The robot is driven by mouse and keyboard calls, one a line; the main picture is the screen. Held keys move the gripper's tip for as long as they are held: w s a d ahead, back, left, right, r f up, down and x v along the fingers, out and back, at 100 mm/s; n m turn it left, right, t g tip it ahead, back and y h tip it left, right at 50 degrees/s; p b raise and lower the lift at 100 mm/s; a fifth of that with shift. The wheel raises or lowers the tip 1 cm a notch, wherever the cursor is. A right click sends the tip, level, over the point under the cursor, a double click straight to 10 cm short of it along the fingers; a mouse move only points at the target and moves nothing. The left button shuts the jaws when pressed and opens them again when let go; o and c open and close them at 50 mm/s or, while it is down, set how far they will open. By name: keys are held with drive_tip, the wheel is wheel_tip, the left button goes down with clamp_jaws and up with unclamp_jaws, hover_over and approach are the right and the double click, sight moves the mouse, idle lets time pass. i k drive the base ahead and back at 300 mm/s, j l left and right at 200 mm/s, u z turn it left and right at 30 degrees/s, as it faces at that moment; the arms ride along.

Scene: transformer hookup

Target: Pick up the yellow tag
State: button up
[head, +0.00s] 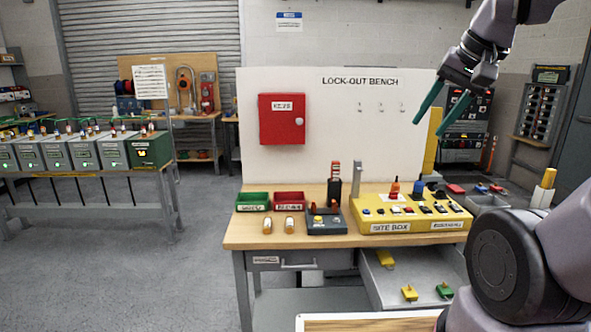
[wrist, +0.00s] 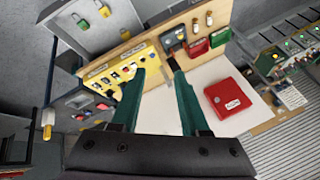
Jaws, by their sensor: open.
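Two small yellow pieces lie in the open drawer (head: 372,290) under the right side of the bench: one near the back (head: 385,258), one nearer the front (head: 409,293). Either may be the yellow tag; they are too small to tell apart surely. A green piece (head: 444,291) lies to the right of the front one. In the wrist view the drawer (wrist: 118,27) shows at the top left, with a yellow piece (wrist: 104,10) in it. My gripper (head: 428,127) is open and empty, high above the bench's right side, well away from the drawer. Its green fingers (wrist: 156,68) spread apart.
The bench top (head: 245,232) holds a yellow site box (head: 372,228), a grey box (head: 326,226), green (head: 253,201) and red (head: 289,200) trays and two small cylinders. A white back panel (head: 340,140) with a red cabinet (head: 282,119) stands behind.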

sight(384, 257)
drive_tip(key=z, duration=0.75)
drive_tip(key=j+z, duration=0.2)
drive_tip(key=j, duration=0.35)
drive_tip(key=j+z, duration=0.2)
drive_tip(key=j, duration=0.35)
drive_tip(key=j+z, duration=0.2)
drive_tip(key=j, duration=0.35)
drive_tip(key=k+j+z, duration=0.2)
drive_tip(key=j, duration=0.35)
drive_tip(key=j+z, duration=0.2)
drive_tip(key=j, duration=0.35)
